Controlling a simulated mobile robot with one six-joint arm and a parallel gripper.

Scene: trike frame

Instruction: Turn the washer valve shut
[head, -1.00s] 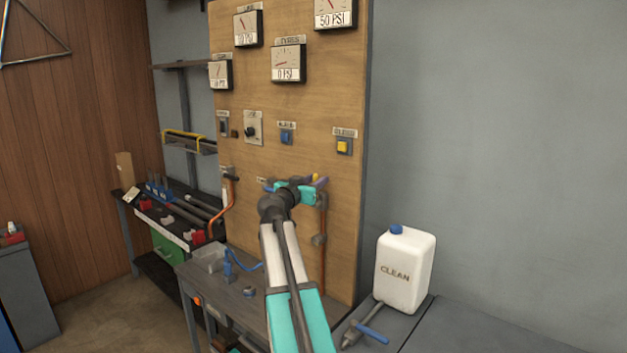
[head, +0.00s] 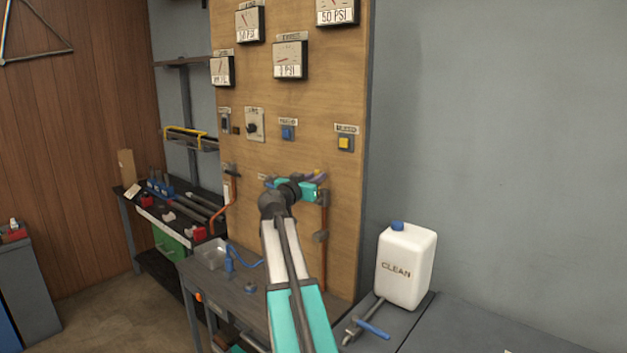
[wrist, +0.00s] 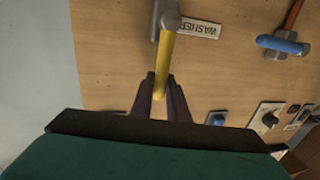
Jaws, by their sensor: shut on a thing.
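The washer valve shows in the wrist view as a yellow lever (wrist: 166,55) on a grey valve body (wrist: 168,14), beside an upside-down label reading WASHER (wrist: 198,25). My gripper (wrist: 161,92) has its two dark fingers on either side of the lever's free end and is shut on it. In the head view my gripper (head: 318,178) is up against the wooden panel at the top of a copper pipe (head: 324,255). A small yellow bit of the lever shows there; my arm and gripper hide most of the valve.
A blue-handled valve (wrist: 284,44) is to the right in the wrist view. The wooden panel (head: 350,215) also carries gauges, a blue button (head: 287,133) and a yellow button (head: 345,143). A white CLEAN jug (head: 405,267) stands on the bench to the right.

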